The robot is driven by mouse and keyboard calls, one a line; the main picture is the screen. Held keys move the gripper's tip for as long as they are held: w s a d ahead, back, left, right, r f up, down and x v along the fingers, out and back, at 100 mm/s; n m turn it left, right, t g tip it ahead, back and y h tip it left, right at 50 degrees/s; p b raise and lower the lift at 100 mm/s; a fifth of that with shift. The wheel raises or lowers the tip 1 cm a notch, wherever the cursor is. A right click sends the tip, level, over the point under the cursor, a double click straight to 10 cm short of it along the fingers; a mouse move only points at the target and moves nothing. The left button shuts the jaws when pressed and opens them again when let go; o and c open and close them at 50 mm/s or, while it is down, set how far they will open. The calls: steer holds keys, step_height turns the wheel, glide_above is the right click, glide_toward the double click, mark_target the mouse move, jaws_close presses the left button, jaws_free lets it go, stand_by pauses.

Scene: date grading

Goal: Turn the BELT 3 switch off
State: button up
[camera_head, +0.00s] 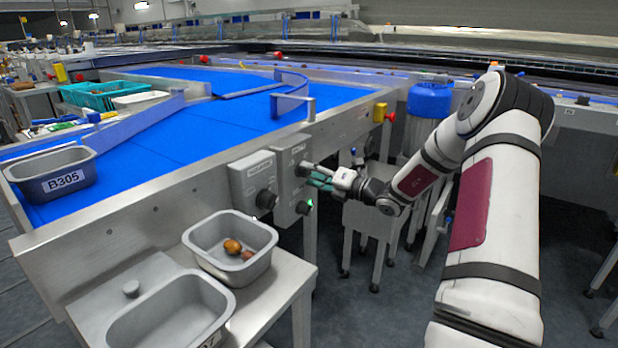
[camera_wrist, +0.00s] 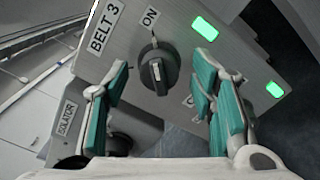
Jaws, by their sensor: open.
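The BELT 3 switch is a dark round knob (camera_wrist: 158,70) with a grey raised handle, on a grey box. In the wrist view its handle points roughly towards the ON label (camera_wrist: 150,18). A second label below right is partly hidden by a finger. The BELT 3 label (camera_wrist: 104,28) is left of the knob. My gripper (camera_wrist: 162,84) is open, its teal-padded fingers on either side of the knob in the picture; I cannot tell whether they touch it. In the head view my gripper (camera_head: 316,177) is at the right-hand grey box (camera_head: 290,160).
Two green lights (camera_wrist: 205,28) glow on the panel. In the head view, a grey tub (camera_head: 205,229) with brown dates stands below on a metal bench. A yellow and red emergency button (camera_head: 380,112) is on the conveyor edge.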

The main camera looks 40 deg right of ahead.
steer(key=shift+w+a, duration=0.25)
steer(key=shift+w, duration=0.35)
steer(key=c, duration=1.1)
steer(key=shift+c, duration=0.2)
